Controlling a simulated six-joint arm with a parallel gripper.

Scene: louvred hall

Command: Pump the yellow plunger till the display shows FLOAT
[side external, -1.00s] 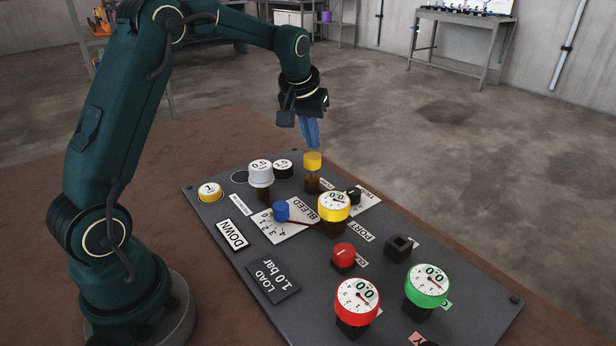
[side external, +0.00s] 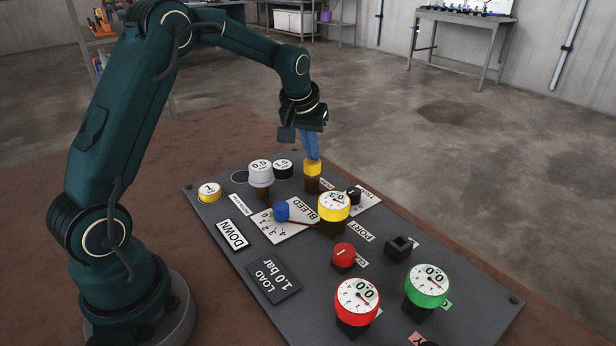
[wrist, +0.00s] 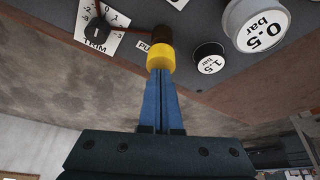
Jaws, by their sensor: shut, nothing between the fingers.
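The yellow plunger (side external: 312,169) stands on a dark post at the far edge of the grey panel. My gripper (side external: 312,157) is shut and empty, its blue fingertips on or just over the plunger's top. In the wrist view my gripper (wrist: 160,72) reaches the yellow plunger (wrist: 161,61); contact is hard to confirm. The display sign (side external: 232,234) reads DOWN. The yellow-rimmed gauge (side external: 334,204) beside the plunger reads about 0.3.
The white 0.5 bar weight (side external: 260,174) and black 1.5 bar weight (side external: 283,168) stand left of the plunger. A blue BLEED knob (side external: 281,211), red knob (side external: 344,256), red gauge (side external: 357,300) and green gauge (side external: 427,285) are nearby. A LOAD plate (side external: 272,281) reads 1.0 bar.

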